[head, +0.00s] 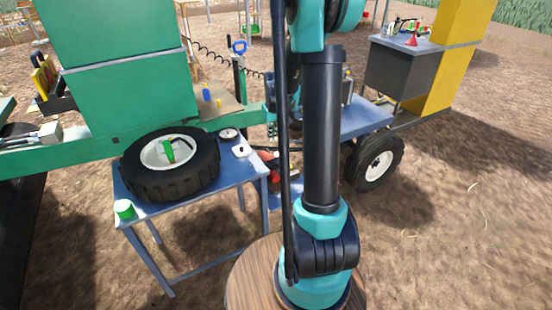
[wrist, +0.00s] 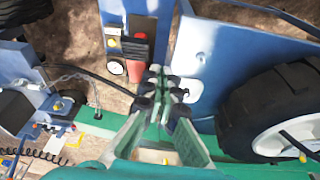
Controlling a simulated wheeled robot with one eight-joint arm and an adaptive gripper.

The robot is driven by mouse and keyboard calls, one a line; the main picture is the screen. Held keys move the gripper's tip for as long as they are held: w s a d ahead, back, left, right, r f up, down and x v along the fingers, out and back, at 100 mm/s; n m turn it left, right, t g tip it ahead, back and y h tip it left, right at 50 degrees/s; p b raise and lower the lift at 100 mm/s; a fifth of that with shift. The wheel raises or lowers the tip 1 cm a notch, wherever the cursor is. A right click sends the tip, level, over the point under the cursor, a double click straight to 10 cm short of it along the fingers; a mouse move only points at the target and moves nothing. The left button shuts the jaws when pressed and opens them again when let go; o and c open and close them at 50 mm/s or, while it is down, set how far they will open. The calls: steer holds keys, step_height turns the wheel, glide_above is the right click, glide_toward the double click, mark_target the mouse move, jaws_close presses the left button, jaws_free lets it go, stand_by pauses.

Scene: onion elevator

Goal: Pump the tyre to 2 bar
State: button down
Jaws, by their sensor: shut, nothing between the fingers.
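A black tyre (head: 199,180) with a white hub lies flat on a blue table (head: 206,197); a green and yellow piece sits on its hub. Part of the tyre shows at the right of the wrist view (wrist: 242,115). A round dial (head: 228,134) lies by the tyre, beside a small white item (head: 242,151).
A green can (head: 124,209) stands on the table's front corner. A green beam (wrist: 98,127) and a blue trailer (head: 366,120) with a wheel (head: 377,164) stand behind. A thin dark hose or cable (wrist: 105,85) runs close to my fingers. Open dirt lies at the right.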

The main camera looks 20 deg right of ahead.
steer(key=w+d+f, duration=0.3)
steer(key=w+f, duration=0.2)
steer(key=w, duration=0.3)
steer(key=g, duration=0.1)
glide_above(276, 162)
step_height(276, 162, down, 5)
steer(key=shift+s+f+n, duration=0.15)
steer(key=shift+f+n, duration=0.05)
steer(key=shift+n, duration=0.2)
steer(key=shift+f, duration=0.1)
steer(key=f, duration=0.3)
steer(key=w+f, duration=0.1)
steer(key=f, duration=0.5)
steer(key=shift+w+a+f, duration=0.15)
steer(key=shift+a, duration=0.05)
steer(key=f, duration=0.1)
steer(key=s+f, duration=0.1)
steer(key=f, duration=0.1)
steer(key=shift+d+f, duration=0.1)
steer(key=shift+s+f, duration=0.15)
steer(key=shift+f, duration=0.35)
